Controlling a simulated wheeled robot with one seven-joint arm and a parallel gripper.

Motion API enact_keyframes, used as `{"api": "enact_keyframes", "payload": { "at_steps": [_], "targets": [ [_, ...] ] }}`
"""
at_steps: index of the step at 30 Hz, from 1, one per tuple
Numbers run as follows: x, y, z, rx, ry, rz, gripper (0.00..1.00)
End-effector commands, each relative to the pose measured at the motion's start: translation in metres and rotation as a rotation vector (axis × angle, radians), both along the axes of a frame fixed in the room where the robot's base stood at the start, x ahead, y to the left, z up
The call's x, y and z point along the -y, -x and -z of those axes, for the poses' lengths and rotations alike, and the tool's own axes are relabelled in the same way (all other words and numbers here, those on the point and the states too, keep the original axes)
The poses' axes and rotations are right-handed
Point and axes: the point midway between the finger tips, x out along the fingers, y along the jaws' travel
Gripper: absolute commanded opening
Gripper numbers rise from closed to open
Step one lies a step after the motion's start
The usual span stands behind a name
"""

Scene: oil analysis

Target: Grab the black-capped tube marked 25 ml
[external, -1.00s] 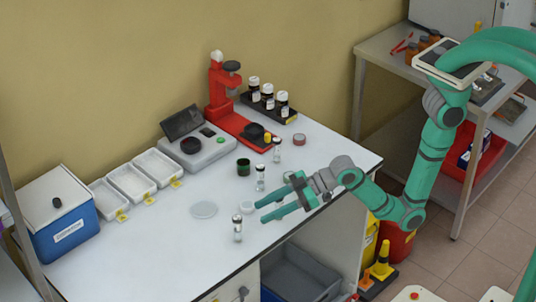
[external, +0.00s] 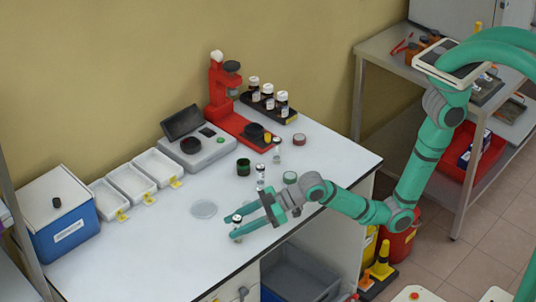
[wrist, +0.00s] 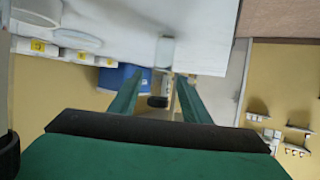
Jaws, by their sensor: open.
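A small clear tube with a dark cap (external: 237,219) stands upright near the front of the white bench. My gripper (external: 231,227) is open and level, with its two green fingers on either side of this tube. In the wrist view the pale tube (wrist: 166,52) shows ahead, between the lines of the open fingers (wrist: 159,75). Contact cannot be made out. Another small tube (external: 260,173) stands farther back, and one (external: 276,155) is near the red stand. The volume markings are too small to read.
A clear round dish (external: 204,209) lies left of my gripper. A green jar (external: 243,167), a balance (external: 198,152), white trays (external: 131,182), a blue box (external: 68,236) and a rack of dark bottles (external: 285,116) stand behind. The bench's front edge is close to my gripper.

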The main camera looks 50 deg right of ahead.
Motion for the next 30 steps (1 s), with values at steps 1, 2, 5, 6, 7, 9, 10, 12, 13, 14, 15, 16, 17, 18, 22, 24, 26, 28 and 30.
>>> {"api": "enact_keyframes", "payload": {
  "at_steps": [1, 2, 5, 6, 7, 9, 10, 12, 13, 14, 15, 16, 17, 18, 22, 24, 26, 28, 30],
  "targets": [
    [0.000, 0.000, 0.000, 0.000, 0.000, 0.000, 0.43],
    [0.000, 0.000, 0.000, 0.000, 0.000, 0.000, 0.43],
    [0.000, 0.000, 0.000, 0.000, 0.000, 0.000, 0.43],
    [0.000, 0.000, 0.000, 0.000, 0.000, 0.000, 0.36],
    [0.000, 0.000, 0.000, 0.000, 0.000, 0.000, 0.29],
    [0.000, 0.000, 0.000, 0.000, 0.000, 0.000, 0.12],
    [0.000, 0.000, 0.000, 0.000, 0.000, 0.000, 0.05],
    [0.000, 0.000, 0.000, -0.001, 0.001, 0.000, 0.00],
    [0.000, 0.000, 0.000, 0.000, 0.000, 0.000, 0.00],
    [0.000, 0.000, 0.000, 0.000, 0.000, 0.000, 0.00],
    [0.000, 0.000, 0.000, 0.000, 0.000, 0.000, 0.00],
    [0.000, 0.000, 0.000, 0.000, 0.000, 0.000, 0.00],
    [0.000, 0.000, 0.000, 0.000, 0.000, 0.000, 0.00],
    [0.000, 0.000, 0.000, 0.000, 0.000, 0.000, 0.00],
    [0.000, 0.000, -0.007, 0.001, -0.002, 0.000, 0.00],
    [0.000, 0.000, -0.016, 0.002, -0.003, 0.000, 0.00],
    [-0.001, 0.000, -0.027, 0.002, -0.005, -0.001, 0.00],
    [0.000, 0.000, -0.041, 0.003, -0.005, 0.000, 0.00],
    [0.000, -0.001, -0.054, 0.002, -0.005, 0.000, 0.00]
  ]
}}
